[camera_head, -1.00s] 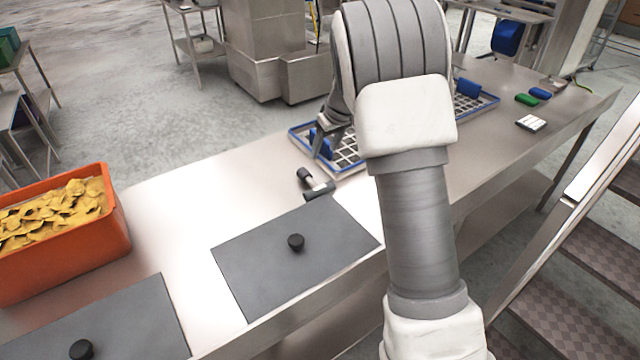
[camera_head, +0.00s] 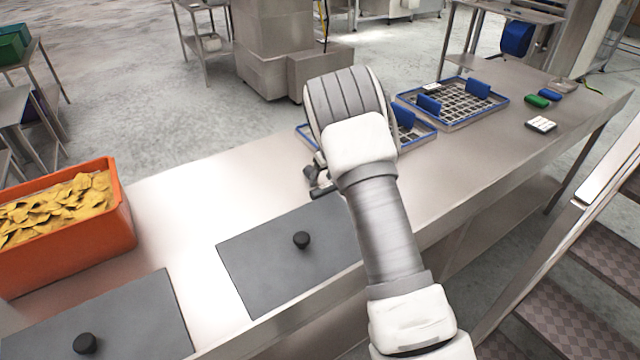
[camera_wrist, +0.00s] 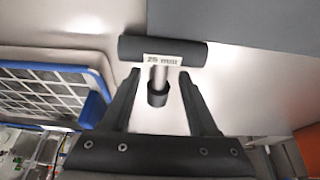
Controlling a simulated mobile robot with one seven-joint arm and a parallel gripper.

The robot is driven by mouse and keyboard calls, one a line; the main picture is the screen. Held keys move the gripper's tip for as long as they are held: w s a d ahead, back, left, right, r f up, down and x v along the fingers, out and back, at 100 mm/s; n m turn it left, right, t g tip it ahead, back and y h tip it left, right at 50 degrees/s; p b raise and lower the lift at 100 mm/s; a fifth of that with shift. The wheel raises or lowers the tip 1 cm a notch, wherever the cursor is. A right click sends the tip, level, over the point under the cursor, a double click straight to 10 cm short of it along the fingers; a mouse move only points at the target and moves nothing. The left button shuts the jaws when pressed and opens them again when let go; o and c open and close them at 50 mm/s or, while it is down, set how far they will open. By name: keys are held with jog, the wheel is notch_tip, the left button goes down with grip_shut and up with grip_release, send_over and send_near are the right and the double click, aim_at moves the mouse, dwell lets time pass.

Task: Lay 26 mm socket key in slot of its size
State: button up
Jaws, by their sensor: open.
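The 26 mm socket key (camera_wrist: 163,50) lies on the steel table, with a dark crossbar handle, a white "26 mm" label, a bright shank and a dark socket end. In the head view, only its dark end parts (camera_head: 321,192) show beside my arm. My gripper (camera_wrist: 160,74) is open, its fingers on either side of the shank, with gaps visible and the handle beyond the tips. In the head view my arm mostly hides the gripper. A blue-rimmed grid tray (camera_wrist: 50,68) is left in the wrist view. I cannot make out a slot for the key.
A second blue-rimmed grid tray (camera_head: 452,121) stands farther along the table. Grey plates with black knobs (camera_head: 265,270) lie near the front edge. An orange bin of yellow pieces (camera_head: 120,235) stands left. Green (camera_head: 536,101) and blue (camera_head: 549,94) items lie far right.

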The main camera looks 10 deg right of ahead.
jog(key=shift+w+a+f, duration=0.1)
jog(key=shift+w+f, duration=0.15)
jog(key=shift+f, duration=0.3)
grip_shut()
